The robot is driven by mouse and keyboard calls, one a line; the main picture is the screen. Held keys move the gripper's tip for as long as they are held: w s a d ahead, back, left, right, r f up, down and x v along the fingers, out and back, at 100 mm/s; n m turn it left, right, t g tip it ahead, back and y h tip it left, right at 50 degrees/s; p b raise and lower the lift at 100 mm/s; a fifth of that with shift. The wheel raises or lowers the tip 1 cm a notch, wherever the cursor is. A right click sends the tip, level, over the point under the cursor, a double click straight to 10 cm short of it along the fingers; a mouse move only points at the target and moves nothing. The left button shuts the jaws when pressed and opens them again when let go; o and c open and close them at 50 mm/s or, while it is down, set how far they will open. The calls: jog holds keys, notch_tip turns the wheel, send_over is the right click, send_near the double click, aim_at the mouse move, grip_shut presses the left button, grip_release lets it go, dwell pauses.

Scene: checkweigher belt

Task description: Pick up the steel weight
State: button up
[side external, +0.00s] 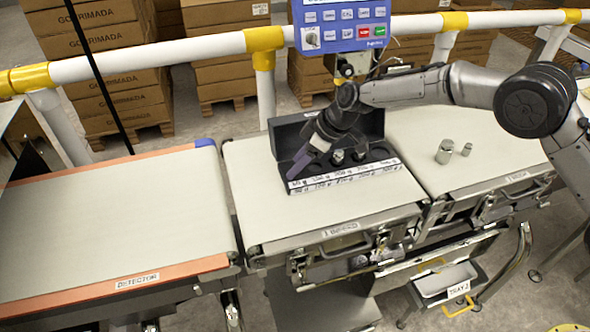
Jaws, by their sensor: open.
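Several steel weights show in the side external view. A larger steel weight (444,152) stands on the right belt, with a smaller steel weight (466,149) just right of it. More steel weights (337,157) sit in the slots of an open black case (287,132) on the middle belt. My gripper (302,162) is over the left part of this case, pointing down and to the left. It is open, and I see nothing held in it. It hides the left slots, so I cannot tell what is in them.
The case has a white label strip (345,176) along its front. The detector belt (110,225) at left is bare. A blue control panel (341,25) hangs behind the case. A white and yellow rail (170,52) runs along the back. A grey tray (445,283) is below at right.

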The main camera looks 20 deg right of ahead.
grip_shut()
jog(key=shift+r, duration=0.1)
dwell(0.3)
jog(key=shift+r, duration=0.45)
notch_tip(320, 180, up, 2)
jog(key=shift+r, duration=0.2)
jog(key=s+d+r, duration=0.6)
jog(key=s+r, duration=0.3)
jog(key=s, duration=0.3)
jog(key=shift+s+d+r, duration=0.2)
jog(key=shift+d+r, duration=0.05)
jog(key=shift+d, duration=0.05)
